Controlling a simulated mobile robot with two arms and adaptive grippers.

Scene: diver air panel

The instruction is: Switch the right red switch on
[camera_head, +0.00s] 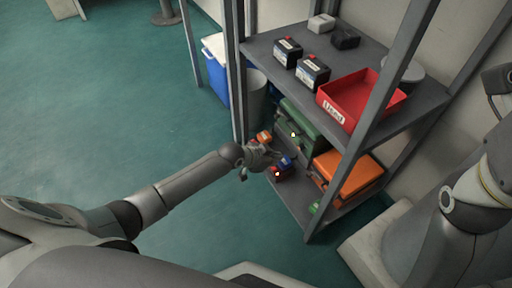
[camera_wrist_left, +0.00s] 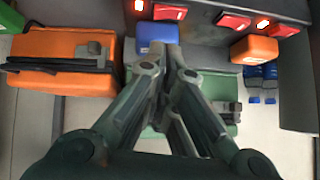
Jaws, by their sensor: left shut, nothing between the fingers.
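In the left wrist view, red switch-like pieces sit in a row along a dark edge at the top: a left one (camera_wrist_left: 170,12), a middle one (camera_wrist_left: 233,20) and a right one (camera_wrist_left: 281,29). In the head view, my left gripper (camera_head: 266,158) is at the lower level of the grey shelf unit (camera_head: 425,95). My right gripper is out of view.
A blue box (camera_wrist_left: 155,35) lies just beyond my fingertips. An orange case (camera_wrist_left: 60,75), a green case (camera_wrist_left: 222,90) and an orange box (camera_wrist_left: 255,49) are close by. A shelf post (camera_head: 238,90) stands beside my arm. Green floor (camera_head: 100,110) is clear at left.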

